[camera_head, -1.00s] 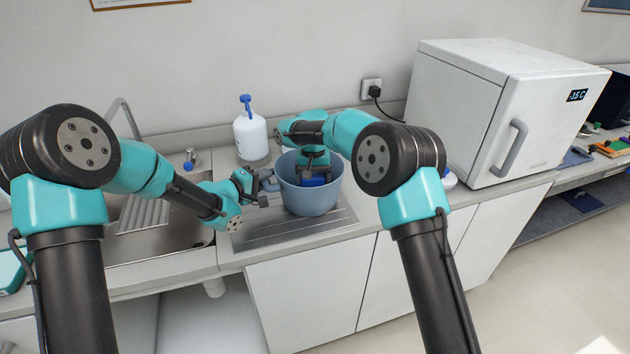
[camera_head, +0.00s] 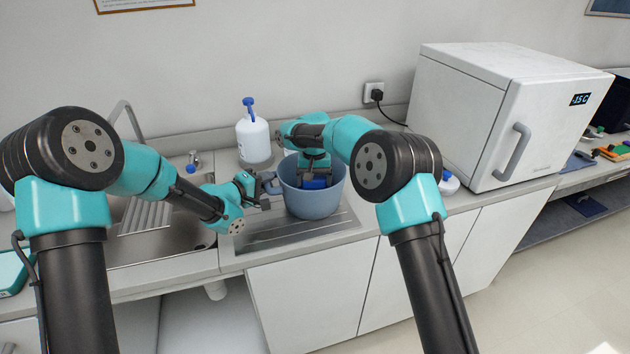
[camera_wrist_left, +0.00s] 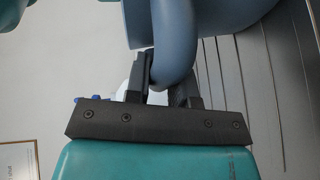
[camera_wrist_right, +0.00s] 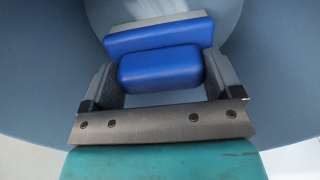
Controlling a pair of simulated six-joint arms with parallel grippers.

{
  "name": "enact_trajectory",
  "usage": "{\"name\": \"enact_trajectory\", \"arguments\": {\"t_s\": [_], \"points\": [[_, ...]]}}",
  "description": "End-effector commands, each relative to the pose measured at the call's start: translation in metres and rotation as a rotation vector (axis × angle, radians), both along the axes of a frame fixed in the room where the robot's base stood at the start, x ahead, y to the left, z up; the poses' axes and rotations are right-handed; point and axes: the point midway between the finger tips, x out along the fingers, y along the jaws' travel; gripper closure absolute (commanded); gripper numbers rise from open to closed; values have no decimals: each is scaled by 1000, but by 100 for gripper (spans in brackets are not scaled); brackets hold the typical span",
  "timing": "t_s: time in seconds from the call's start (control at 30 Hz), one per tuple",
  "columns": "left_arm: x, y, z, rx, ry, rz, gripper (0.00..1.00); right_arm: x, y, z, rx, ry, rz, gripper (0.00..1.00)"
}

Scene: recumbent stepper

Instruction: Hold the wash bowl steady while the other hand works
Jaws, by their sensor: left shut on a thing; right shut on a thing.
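The blue-grey wash bowl (camera_head: 311,204) stands upright on the ribbed steel drainboard (camera_head: 262,236). My left gripper (camera_head: 268,183) is shut on the bowl's side handle, a curved blue-grey loop that shows in the left wrist view (camera_wrist_left: 174,60). My right gripper (camera_head: 316,181) reaches down inside the bowl. It is shut on a blue block-like thing (camera_wrist_right: 160,69), whose blue part shows between the fingers in the right wrist view. A second blue part with a pale edge (camera_wrist_right: 155,32) lies just beyond it; I cannot tell if the two are one piece.
A white pump bottle with a blue top (camera_head: 253,138) stands behind the bowl. A steel sink (camera_head: 160,232) is to the left. A white cabinet with a display (camera_head: 500,110) is at the right, with a small white container (camera_head: 449,184) near it.

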Motion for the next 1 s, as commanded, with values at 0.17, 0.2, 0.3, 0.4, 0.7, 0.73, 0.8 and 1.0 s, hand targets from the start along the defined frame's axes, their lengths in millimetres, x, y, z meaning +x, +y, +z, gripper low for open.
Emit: {"name": "enact_trajectory", "arguments": {"t_s": [0.17,0.2,0.3,0.4,0.7,0.73,0.8,1.0], "points": [[0,0,-1,1,2,-1,100,0,0,1,0,0,0,34],[0,0,-1,1,2,-1,100,0,0,1,0,0,0,34],[0,0,-1,1,2,-1,100,0,0,1,0,0,0,34],[0,0,-1,1,2,-1,100,0,0,0,0,0,0,34],[0,0,-1,1,2,-1,100,-6,-2,0,0,0,-1,34],[0,0,-1,1,2,-1,100,-8,-3,0,0,1,-1,34],[0,0,-1,1,2,-1,100,-13,-4,0,0,1,0,34],[0,0,-1,1,2,-1,100,-25,-8,1,0,1,0,34]]}}
